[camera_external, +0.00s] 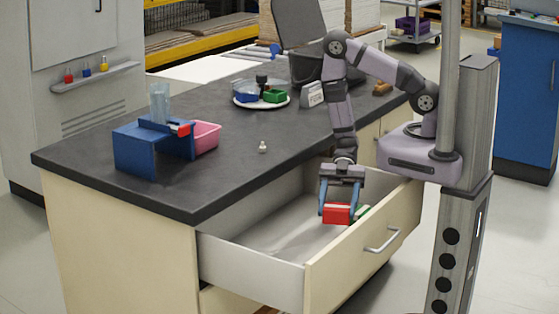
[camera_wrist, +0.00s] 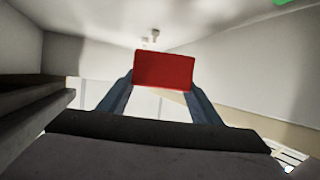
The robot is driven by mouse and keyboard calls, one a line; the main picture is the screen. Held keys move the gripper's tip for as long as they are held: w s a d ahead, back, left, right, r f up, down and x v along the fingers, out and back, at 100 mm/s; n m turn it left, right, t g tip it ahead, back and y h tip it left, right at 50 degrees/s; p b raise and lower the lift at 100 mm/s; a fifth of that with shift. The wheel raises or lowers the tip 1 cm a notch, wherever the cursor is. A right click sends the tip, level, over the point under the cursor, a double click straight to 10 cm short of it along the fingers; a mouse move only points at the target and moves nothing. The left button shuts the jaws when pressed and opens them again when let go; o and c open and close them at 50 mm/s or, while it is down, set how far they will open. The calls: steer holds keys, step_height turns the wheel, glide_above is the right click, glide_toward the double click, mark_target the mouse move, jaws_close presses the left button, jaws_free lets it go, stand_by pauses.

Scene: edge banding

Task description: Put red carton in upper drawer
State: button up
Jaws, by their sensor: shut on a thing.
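The red carton (camera_external: 337,214) is held between the blue fingers of my gripper (camera_external: 336,208). It shows from above the wrist in the wrist view (camera_wrist: 164,70), between the fingertips of my gripper (camera_wrist: 160,88). The upper drawer (camera_external: 290,245) is pulled open under the dark worktop. My gripper and the carton are over or inside the right part of the drawer, near its front panel. I cannot tell whether the carton touches the drawer floor.
A green thing (camera_external: 362,211) lies in the drawer beside the carton. The dark worktop (camera_external: 200,195) overhangs the drawer's back. On it are a blue stand (camera_external: 140,150), a pink bin (camera_external: 207,136) and a white plate (camera_external: 241,103) with small items. The drawer's left part is clear.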

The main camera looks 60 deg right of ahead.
mark_target(337, 225)
steer(key=shift+f, duration=0.1)
steer(key=shift+f, duration=2)
steer(key=shift+f+b, duration=0.4)
steer(key=shift+b, duration=0.1)
steer(key=shift+f, duration=0.2)
steer(key=o, duration=1.1)
steer(key=shift+r, duration=0.1)
